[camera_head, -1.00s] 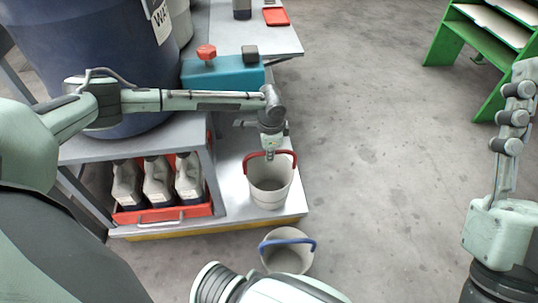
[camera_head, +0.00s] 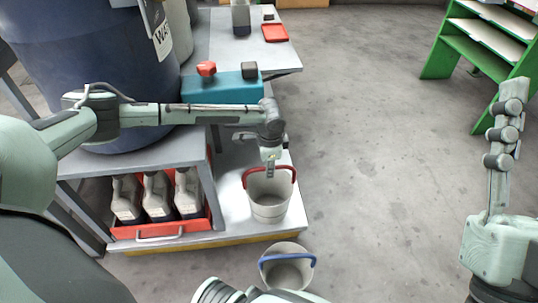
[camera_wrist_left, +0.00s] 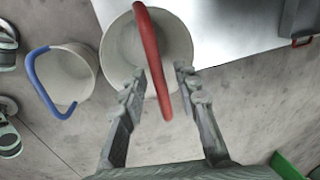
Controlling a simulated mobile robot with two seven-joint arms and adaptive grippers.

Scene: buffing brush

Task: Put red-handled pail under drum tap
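The red-handled pail (camera_head: 268,207) is a pale, empty bucket standing upright on the low light shelf. Its red handle (camera_head: 245,177) stands raised over the rim. My left gripper (camera_head: 270,172) points down at the handle. In the left wrist view, the fingers of the left gripper (camera_wrist_left: 160,88) are apart, with the red handle (camera_wrist_left: 148,40) running between them. I see a gap on both sides of the handle. The big blue drum (camera_head: 90,60) stands on the bench at the left. I cannot clearly make out its tap.
A blue-handled pail (camera_head: 287,272) stands on the floor in front of the shelf. A red crate (camera_head: 165,230) with grey bottles is left of the red-handled pail. A teal box (camera_head: 220,90) is above, behind my left forearm. Open floor lies to the right.

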